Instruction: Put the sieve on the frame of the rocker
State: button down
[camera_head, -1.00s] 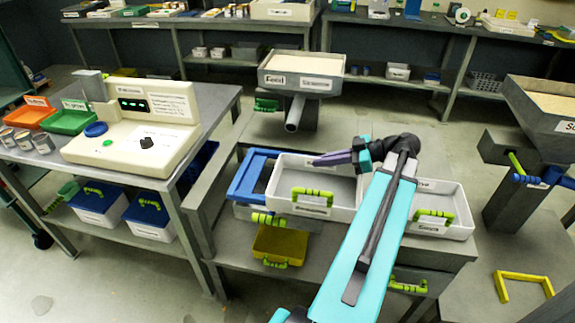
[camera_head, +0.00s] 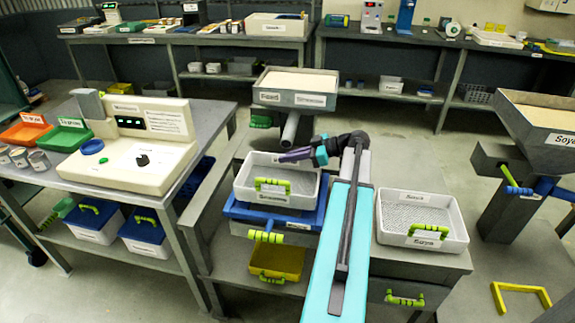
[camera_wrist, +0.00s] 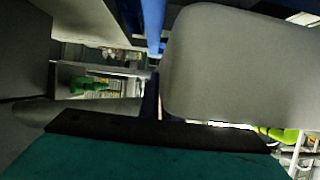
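The sieve (camera_head: 262,198) is a white tray with a mesh-like bottom, a green handle on its near side and a label that seems to read Sesame. It sits over the blue frame of the rocker (camera_head: 305,222), which shows along its near and right sides. I cannot tell whether it is fully seated. My gripper (camera_head: 283,157) reaches in from the right, its dark purple finger at the sieve's far right wall. Its fingertips are too small to tell their gap or grip. In the wrist view, a large pale grey surface (camera_wrist: 240,65) fills the right; I cannot tell what it is.
A second white sieve (camera_head: 393,235), labelled Soya, lies right of my arm. A table with a cream scale (camera_head: 150,180) is at left, the Soya hopper (camera_head: 510,130) at right. A yellow tray (camera_head: 290,262) is below the rocker.

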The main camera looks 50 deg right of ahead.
aim_at(280, 166)
jog(key=shift+f, duration=0.1)
dwell(0.3)
jog(key=shift+f, duration=1.65)
jog(key=shift+f, duration=0.2)
jog(key=c, duration=2)
grip_release()
jog(key=shift+r, duration=0.2)
jog(key=v, duration=1.2)
jog(key=shift+w+r+b, duration=0.1)
jog(key=shift+b, duration=0.25)
